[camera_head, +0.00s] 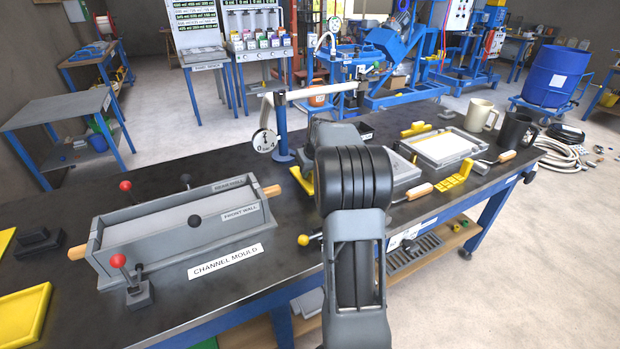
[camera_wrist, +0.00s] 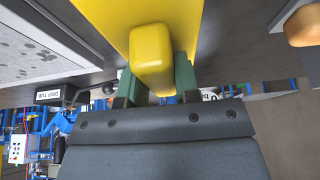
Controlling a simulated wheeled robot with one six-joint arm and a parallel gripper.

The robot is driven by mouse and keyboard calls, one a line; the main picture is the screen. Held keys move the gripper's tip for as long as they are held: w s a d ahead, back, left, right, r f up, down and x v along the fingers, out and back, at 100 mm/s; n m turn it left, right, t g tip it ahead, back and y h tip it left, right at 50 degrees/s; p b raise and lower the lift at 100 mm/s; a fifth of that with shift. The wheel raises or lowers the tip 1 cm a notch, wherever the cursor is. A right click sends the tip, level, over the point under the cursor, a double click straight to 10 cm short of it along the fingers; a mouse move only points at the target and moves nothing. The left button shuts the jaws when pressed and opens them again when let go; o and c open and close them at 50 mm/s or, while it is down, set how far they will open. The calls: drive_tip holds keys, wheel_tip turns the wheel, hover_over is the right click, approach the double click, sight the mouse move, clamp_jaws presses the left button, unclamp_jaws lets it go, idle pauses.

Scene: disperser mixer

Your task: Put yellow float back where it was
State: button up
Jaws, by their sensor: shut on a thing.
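The yellow float fills the top middle of the wrist view, with its flat plate (camera_wrist: 140,18) behind and its blocky handle (camera_wrist: 152,62) towards me. My gripper (camera_wrist: 157,75) is shut on the handle, with a green finger on each side. In the head view my own arm hides the gripper and most of what it holds. A yellow piece (camera_head: 302,181) shows just left of my arm there; I cannot tell if it is part of the float. Whether the float touches the bench cannot be told.
On the black bench, the channel mould (camera_head: 180,228) stands left. A grey tray (camera_head: 442,148), a yellow bracket (camera_head: 455,180), wooden-handled tools (camera_head: 418,191) and mugs (camera_head: 478,115) stand right of my arm.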

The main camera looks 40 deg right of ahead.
sight(309, 178)
drive_tip(key=shift+w+f, duration=0.1)
drive_tip(key=shift+f, duration=1.45)
drive_tip(key=shift+f+b, duration=0.15)
drive_tip(key=shift+b, duration=0.15)
drive_tip(key=o, duration=0.9)
